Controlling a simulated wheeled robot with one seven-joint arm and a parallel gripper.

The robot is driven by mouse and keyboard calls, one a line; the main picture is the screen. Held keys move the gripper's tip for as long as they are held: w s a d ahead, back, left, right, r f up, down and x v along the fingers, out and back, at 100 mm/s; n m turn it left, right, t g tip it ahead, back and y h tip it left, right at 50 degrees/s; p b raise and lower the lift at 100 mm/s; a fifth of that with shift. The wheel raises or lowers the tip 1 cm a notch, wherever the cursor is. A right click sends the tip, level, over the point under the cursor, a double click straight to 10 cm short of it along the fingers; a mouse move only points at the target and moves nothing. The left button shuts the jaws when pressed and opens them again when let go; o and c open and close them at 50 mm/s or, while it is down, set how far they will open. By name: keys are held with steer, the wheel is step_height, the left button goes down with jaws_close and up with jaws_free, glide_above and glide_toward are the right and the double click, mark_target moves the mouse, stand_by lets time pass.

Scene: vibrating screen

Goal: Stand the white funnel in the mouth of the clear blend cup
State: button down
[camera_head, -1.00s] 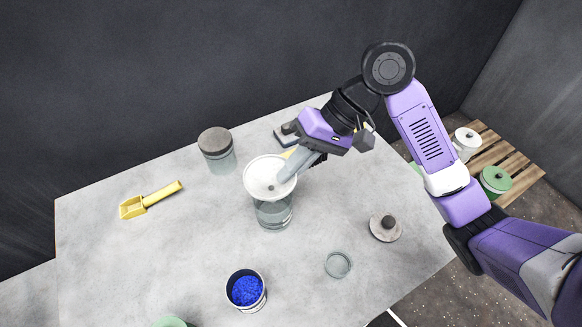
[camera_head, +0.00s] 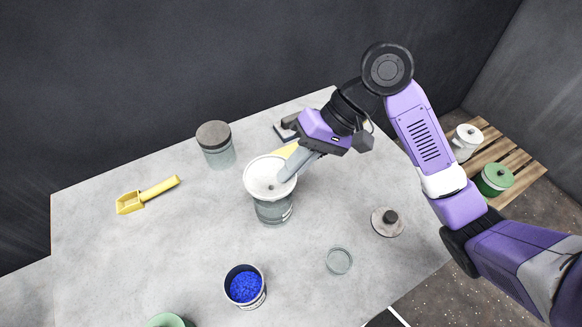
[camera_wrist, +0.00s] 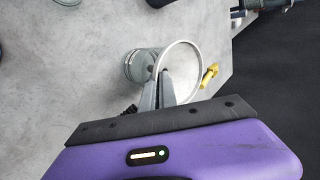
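The white funnel (camera_head: 262,181) is at the middle of the table, directly over the clear blend cup (camera_head: 273,211). Its wide rim faces up and looks roughly level. My gripper (camera_head: 284,175) is shut on the funnel's right rim from the upper right. In the wrist view the fingers (camera_wrist: 161,92) meet at the funnel rim (camera_wrist: 199,60), with the clear cup (camera_wrist: 133,66) beyond. The funnel bowl hides the cup's mouth and the spout, so I cannot tell whether the funnel rests on the cup.
A grey-lidded jar (camera_head: 215,146) stands behind left; a yellow scoop (camera_head: 147,195) lies left. A tub of blue material (camera_head: 245,287), a small clear dish (camera_head: 339,261) and a knobbed disc lid (camera_head: 387,222) are in front and right. Table between them is clear.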

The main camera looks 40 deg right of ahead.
steer(key=shift+f+b, duration=0.8)
steer(key=shift+f, duration=0.25)
steer(key=c, duration=1.6)
jaws_free()
steer(key=shift+r, duration=0.1)
steer(key=p+v, duration=0.1)
steer(key=v, duration=0.6)
steer(key=shift+s+d+r, duration=0.1)
steer(key=shift+d+r, duration=0.1)
steer(key=shift+r, duration=0.05)
